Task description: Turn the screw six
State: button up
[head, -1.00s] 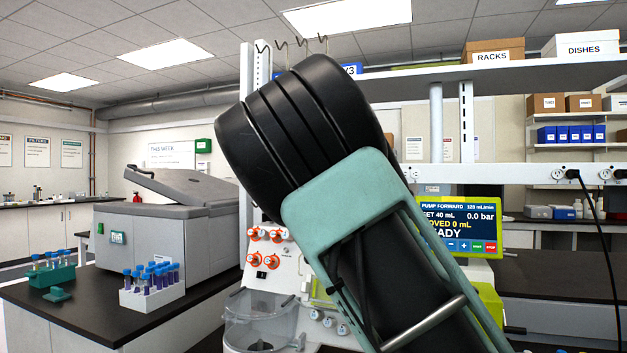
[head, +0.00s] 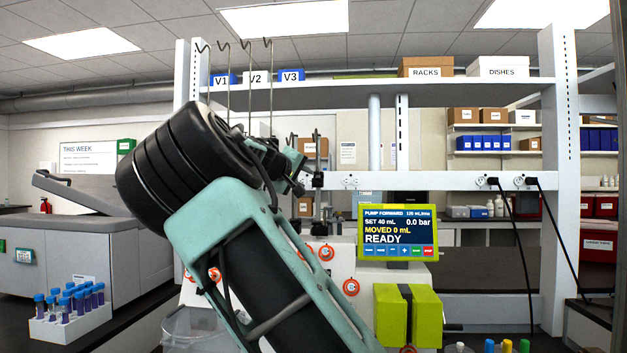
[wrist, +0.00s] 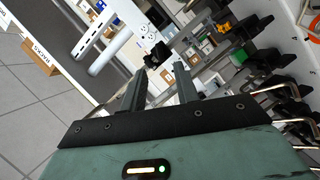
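Several orange-red round knobs with white marks sit on the white machine front in the head view, one at the lower right (head: 351,287), one nearer the middle (head: 326,252) and one beside my arm (head: 215,274). I cannot read any number on them, so I cannot tell which is screw six. My arm hides part of the panel. My gripper (head: 298,174) is raised above the panel, in front of the shelf. In the wrist view, my gripper's two dark fingers (wrist: 160,80) stand apart with nothing between them. Orange parts (wrist: 310,22) show at that view's right edge.
The pump screen (head: 398,232) reads READY, moved 0 mL. Green blocks (head: 408,313) stand below it. A rack of blue-capped tubes (head: 70,310) stands at the left.

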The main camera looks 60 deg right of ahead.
aim_at(315, 182)
jog(key=p+x, duration=0.1)
jog(key=x, duration=0.6)
jog(key=shift+d+p, duration=0.35)
jog(key=shift+p, duration=0.05)
grip_shut()
